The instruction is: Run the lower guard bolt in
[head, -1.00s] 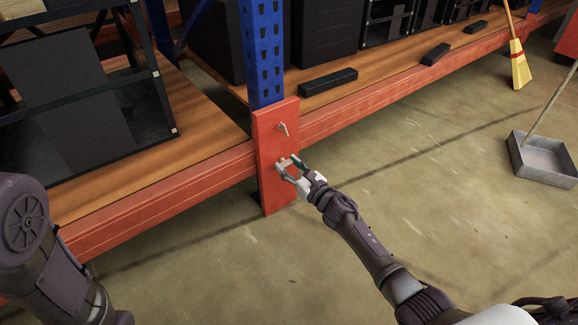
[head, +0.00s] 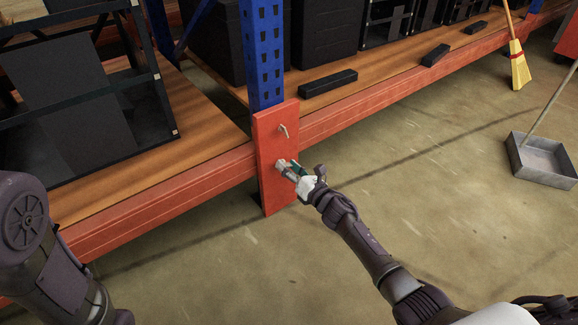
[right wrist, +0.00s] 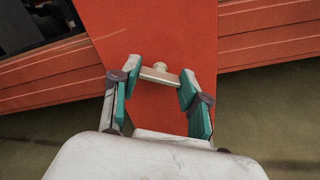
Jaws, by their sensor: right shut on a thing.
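The red guard plate (head: 275,195) stands upright at the foot of the blue rack post; it fills the middle of the right wrist view (right wrist: 150,30). The lower guard bolt (right wrist: 159,71) has a pale metal crossbar with a round boss at its middle and sits at the plate's face. My right gripper (head: 286,168) is shut on this crossbar, with one finger at each end in the right wrist view (right wrist: 160,82). The upper bolt (head: 284,130), with a tilted handle, sits higher on the plate. In the head view my fingers partly hide the lower bolt. My left gripper is out of view.
Orange rack beams (head: 160,202) run to both sides of the plate. The blue post (head: 265,60) rises above it. A grey dustpan (head: 543,160) and a yellow broom (head: 519,65) are at the far right. The floor in front is clear.

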